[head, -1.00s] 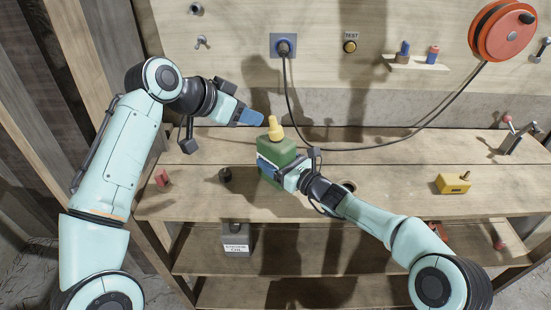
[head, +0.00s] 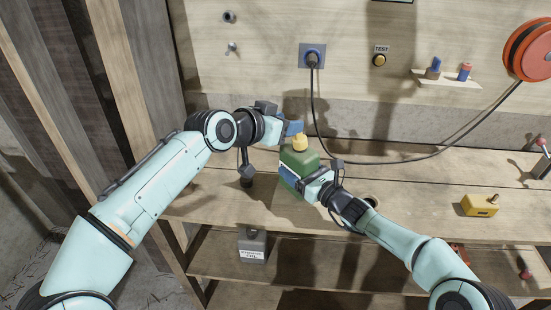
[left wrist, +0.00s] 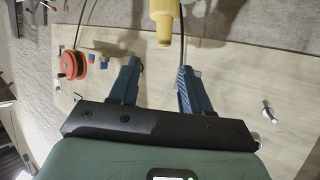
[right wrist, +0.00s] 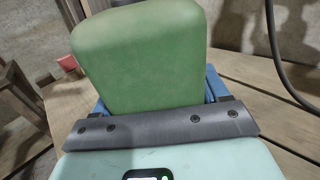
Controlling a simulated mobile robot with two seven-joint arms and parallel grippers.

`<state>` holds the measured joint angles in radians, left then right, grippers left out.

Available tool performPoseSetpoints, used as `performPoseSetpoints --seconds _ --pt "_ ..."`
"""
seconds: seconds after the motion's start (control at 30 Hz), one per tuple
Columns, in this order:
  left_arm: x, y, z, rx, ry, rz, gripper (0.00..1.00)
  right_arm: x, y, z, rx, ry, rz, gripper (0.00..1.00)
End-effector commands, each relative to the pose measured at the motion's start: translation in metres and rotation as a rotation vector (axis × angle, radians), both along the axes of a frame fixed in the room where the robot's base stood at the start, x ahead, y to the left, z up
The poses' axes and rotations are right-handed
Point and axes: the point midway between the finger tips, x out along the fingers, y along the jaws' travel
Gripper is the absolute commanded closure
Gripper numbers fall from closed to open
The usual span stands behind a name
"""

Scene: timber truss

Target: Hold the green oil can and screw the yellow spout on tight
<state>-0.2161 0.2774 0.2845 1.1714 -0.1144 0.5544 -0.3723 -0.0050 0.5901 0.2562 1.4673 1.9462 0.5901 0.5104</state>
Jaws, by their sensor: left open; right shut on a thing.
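The green oil can (head: 297,161) stands on the workbench, with the yellow spout (head: 300,143) upright on its top. My right gripper (head: 303,183) is shut on the can's body from the front right. In the left wrist view the spout (left wrist: 164,18) shows just beyond the open, empty fingers (left wrist: 157,68). I cannot tell how far the spout is screwed down.
A yellow box (head: 479,205) sits on the bench at right. A cord (head: 345,158) runs from the wall socket (head: 312,56) to the orange reel (head: 530,50), passing behind the can. The bench between can and yellow box is mostly clear.

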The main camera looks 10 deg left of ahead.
Motion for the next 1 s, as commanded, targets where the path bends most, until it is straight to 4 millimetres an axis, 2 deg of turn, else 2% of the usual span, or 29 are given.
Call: performPoseSetpoints --seconds 0.3,0.5,0.63,0.83,1.0 --pt "-0.028 0.002 -0.031 -0.198 -0.164 0.149 0.52 0.0 0.0 0.0 0.0 0.0 -0.001 0.99" --pt "-0.053 0.011 -0.045 -0.296 -0.239 0.209 0.52 0.0 0.0 0.0 0.0 0.0 -0.001 0.99" --pt "-0.062 0.015 -0.049 -0.329 -0.264 0.228 0.52 0.0 0.0 0.0 0.0 0.0 -0.001 0.99" --pt "-0.054 0.012 -0.05 -0.341 -0.273 0.234 0.52 0.0 0.0 0.0 -0.001 -0.001 0.0 0.99" --pt "-0.027 0.0 -0.051 -0.341 -0.272 0.233 0.52 0.0 0.0 0.0 0.0 -0.001 0.0 0.99"
